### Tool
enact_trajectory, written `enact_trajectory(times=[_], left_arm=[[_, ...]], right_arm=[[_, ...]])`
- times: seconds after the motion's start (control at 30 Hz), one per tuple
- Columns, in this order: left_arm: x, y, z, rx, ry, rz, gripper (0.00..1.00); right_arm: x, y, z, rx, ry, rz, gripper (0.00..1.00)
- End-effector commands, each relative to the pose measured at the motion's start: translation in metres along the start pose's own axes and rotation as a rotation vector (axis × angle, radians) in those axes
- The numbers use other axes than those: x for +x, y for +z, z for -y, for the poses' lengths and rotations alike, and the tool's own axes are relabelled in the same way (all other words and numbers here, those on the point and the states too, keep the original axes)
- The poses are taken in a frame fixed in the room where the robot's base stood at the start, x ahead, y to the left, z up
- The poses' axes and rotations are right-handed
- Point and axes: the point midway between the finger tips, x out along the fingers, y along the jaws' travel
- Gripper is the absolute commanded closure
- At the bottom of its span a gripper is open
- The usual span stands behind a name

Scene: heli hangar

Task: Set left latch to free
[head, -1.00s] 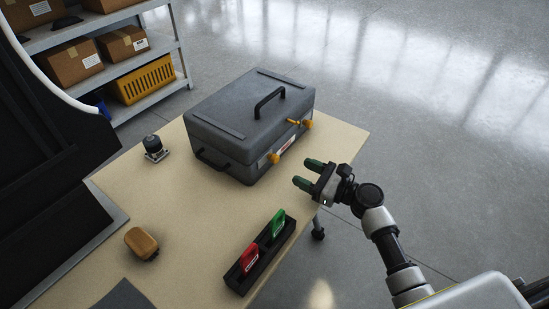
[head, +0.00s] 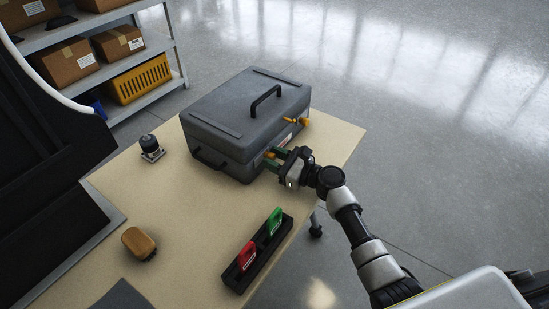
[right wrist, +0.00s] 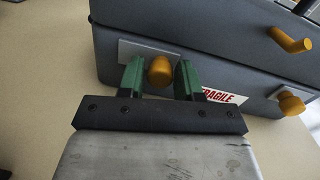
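The grey case (head: 225,115) stands shut on the table, a black handle on its lid. Its left latch (head: 270,154) shows as an orange knob on the front face, partly hidden by my right gripper in the head view. In the right wrist view the left latch's knob (right wrist: 160,71) sits between the two green fingers. My right gripper (right wrist: 160,80) is open around it, with a narrow gap on each side. The right latch (right wrist: 290,42) has an orange lever tilted outward on the lid and a knob (right wrist: 291,104) below. My left gripper is out of view.
A black holder (head: 262,262) with a red and a green handled piece stands at the table's front edge. Shelves (head: 165,35) with boxes stand behind.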

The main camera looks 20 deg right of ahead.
Motion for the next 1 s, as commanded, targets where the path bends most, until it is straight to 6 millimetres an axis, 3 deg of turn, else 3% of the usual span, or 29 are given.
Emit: enact_trajectory(times=[0.03,0.2,0.43,0.67,0.9,0.93,1.0], left_arm=[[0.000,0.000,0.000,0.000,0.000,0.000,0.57],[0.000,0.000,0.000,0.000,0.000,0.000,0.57],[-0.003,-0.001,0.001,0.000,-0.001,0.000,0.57],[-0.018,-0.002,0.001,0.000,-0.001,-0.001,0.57],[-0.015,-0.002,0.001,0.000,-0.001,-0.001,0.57],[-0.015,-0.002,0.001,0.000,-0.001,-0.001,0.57],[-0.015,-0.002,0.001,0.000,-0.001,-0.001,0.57]], right_arm=[[0.000,0.000,0.000,0.000,0.000,0.000,0.74],[0.000,0.000,0.000,0.000,0.000,0.000,1.00],[0.000,0.002,-0.004,0.001,0.001,0.000,1.00],[0.002,0.007,-0.034,0.003,0.001,-0.001,1.00],[0.002,0.005,-0.036,0.001,0.005,0.000,1.00],[0.002,0.005,-0.036,0.002,0.006,0.000,0.72],[0.002,0.005,-0.036,0.002,0.006,0.000,0.61]])
